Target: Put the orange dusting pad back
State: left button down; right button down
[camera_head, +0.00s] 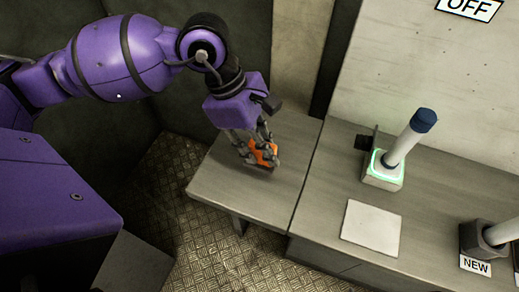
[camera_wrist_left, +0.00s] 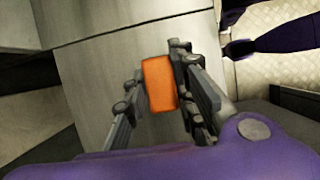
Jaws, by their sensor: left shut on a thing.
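The orange dusting pad (camera_head: 266,152) is between the fingers of my left gripper (camera_head: 257,151), at the grey side table. In the left wrist view the orange block (camera_wrist_left: 160,84) sits between the two grey fingers of the left gripper (camera_wrist_left: 158,90), which are shut on it. The gripper points down at the table, and I cannot tell whether the pad touches the surface. My right gripper is in neither view.
The side table (camera_head: 225,185) adjoins a longer counter (camera_head: 330,205). On the counter are a white square plate (camera_head: 371,227), a lit holder (camera_head: 383,171) with a blue-capped white cylinder (camera_head: 410,138), and a dark holder (camera_head: 482,240) labelled NEW. An OFF sign (camera_head: 470,8) is on the wall.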

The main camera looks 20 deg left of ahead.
aim_at(261, 153)
pick_arm(q)
jog(key=shift+w+a+f, duration=0.25)
jog(key=shift+w+f, duration=0.15)
jog(key=shift+f, duration=0.15)
jog(key=shift+w+a+f, duration=0.15)
jog(key=shift+w+f, duration=0.1)
jog(key=shift+f, duration=0.2)
jog(key=f, duration=0.3)
jog(key=shift+w+a+f, duration=0.15)
jog(key=shift+w+f, duration=0.05)
jog(key=shift+w, duration=0.05)
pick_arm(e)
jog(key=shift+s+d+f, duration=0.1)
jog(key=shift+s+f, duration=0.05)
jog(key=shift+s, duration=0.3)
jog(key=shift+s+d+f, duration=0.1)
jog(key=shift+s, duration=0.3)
pick_arm(q)
jog(key=shift+f, duration=0.1)
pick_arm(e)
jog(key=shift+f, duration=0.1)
pick_arm(q)
jog(key=shift+f, duration=0.15)
jog(key=c, duration=1.5)
grip_release()
jog(key=shift+o, duration=0.2)
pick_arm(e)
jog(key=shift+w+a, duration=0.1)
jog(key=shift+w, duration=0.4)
